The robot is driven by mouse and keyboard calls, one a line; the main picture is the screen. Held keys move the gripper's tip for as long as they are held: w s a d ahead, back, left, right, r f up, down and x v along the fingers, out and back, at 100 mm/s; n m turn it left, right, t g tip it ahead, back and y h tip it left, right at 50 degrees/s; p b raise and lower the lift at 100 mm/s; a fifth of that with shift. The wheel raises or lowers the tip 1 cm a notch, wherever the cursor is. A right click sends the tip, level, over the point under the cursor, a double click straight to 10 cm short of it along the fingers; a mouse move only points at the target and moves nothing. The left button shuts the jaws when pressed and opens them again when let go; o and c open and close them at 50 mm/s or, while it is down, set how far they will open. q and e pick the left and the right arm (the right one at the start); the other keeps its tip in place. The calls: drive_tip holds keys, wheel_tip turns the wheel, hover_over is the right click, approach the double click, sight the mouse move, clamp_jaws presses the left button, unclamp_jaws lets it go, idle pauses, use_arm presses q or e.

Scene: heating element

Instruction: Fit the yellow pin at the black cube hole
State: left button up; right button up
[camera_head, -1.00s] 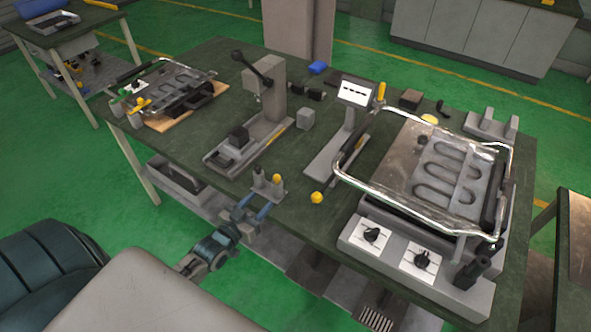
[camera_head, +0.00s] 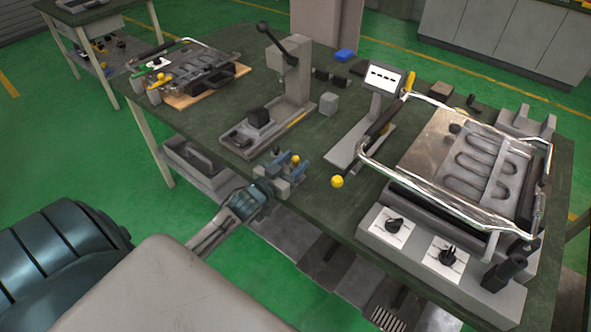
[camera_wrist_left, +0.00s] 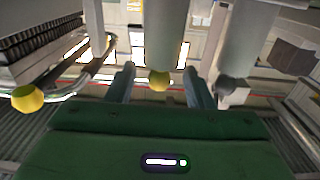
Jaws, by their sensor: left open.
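The yellow pin (camera_head: 295,160) stands in a small grey holder near the table's front edge, its round yellow head on top. My left gripper (camera_head: 284,166) is open at the holder, its blue fingers apart. In the left wrist view, the yellow head (camera_wrist_left: 159,80) lies between the two spread fingertips (camera_wrist_left: 160,85), with gaps on both sides. The black cube (camera_head: 258,117) sits on the grey press base behind the holder; its hole is too small to make out. My right gripper is not in view.
The grey press (camera_head: 291,75) stands behind. A heating-element fixture with a metal frame (camera_head: 440,195) fills the right side. A grey cube (camera_head: 328,103) stands centrally.

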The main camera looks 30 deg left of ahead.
use_arm(q)
drive_tip(key=shift+w+f+b, duration=0.15)
drive_tip(key=shift+w+b, duration=0.6)
drive_tip(key=shift+w+d+b, duration=0.1)
drive_tip(key=shift+w+b, duration=0.25)
drive_tip(key=shift+w, duration=0.35)
drive_tip(key=shift+w+r, duration=0.15)
drive_tip(key=shift+r, duration=0.05)
drive_tip(key=shift+c, duration=0.5)
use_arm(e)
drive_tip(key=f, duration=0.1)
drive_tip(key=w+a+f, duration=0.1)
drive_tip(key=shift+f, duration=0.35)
use_arm(q)
drive_tip(key=c, duration=0.4)
clamp_jaws()
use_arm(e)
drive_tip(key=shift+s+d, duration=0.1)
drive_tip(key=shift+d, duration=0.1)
